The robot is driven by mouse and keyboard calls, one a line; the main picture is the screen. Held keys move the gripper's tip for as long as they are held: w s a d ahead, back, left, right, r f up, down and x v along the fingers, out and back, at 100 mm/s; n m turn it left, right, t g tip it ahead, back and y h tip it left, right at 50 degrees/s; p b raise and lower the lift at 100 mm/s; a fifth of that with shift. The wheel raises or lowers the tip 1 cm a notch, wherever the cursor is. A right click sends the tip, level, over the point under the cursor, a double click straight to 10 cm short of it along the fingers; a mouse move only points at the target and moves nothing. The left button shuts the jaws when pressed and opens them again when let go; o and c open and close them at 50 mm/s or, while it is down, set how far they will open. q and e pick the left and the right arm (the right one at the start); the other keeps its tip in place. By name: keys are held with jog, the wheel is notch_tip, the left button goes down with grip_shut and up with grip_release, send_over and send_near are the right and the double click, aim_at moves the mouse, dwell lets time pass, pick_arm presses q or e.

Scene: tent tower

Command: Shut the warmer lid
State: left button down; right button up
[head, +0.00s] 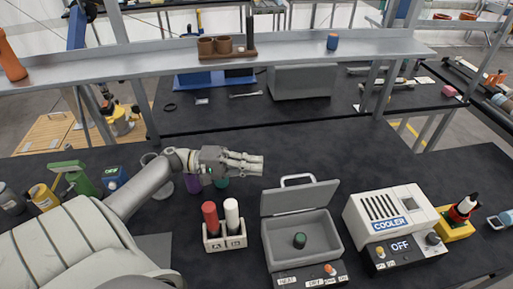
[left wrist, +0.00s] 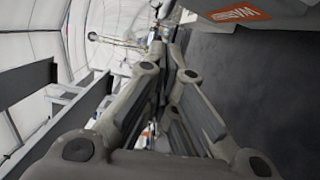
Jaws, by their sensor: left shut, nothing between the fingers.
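The grey warmer (head: 332,240) stands at the front middle of the table in the head view. Its lid (head: 300,200) stands open, tilted up at the back, with a light handle (head: 297,179) on its upper edge. A dark green round item (head: 299,240) sits inside the warmer. My left gripper (head: 258,163) is shut and empty. It is up and to the left of the lid, apart from it in the picture. In the left wrist view, the fingers (left wrist: 168,50) are close together. A grey surface with an orange label (left wrist: 240,12) shows at the top right there. My right gripper is out of view.
A holder (head: 226,242) with a red and a white cylinder stands left of the warmer. The cooler (head: 395,220) stands close on the right. A raised shelf (head: 290,55) crosses behind. Dark table (head: 330,150) is clear behind the lid.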

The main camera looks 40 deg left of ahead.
pick_arm(q)
jog(key=p+x, duration=0.3)
jog(key=x, duration=0.4)
jog(key=shift+d, duration=0.4)
jog(key=shift+w, duration=0.2)
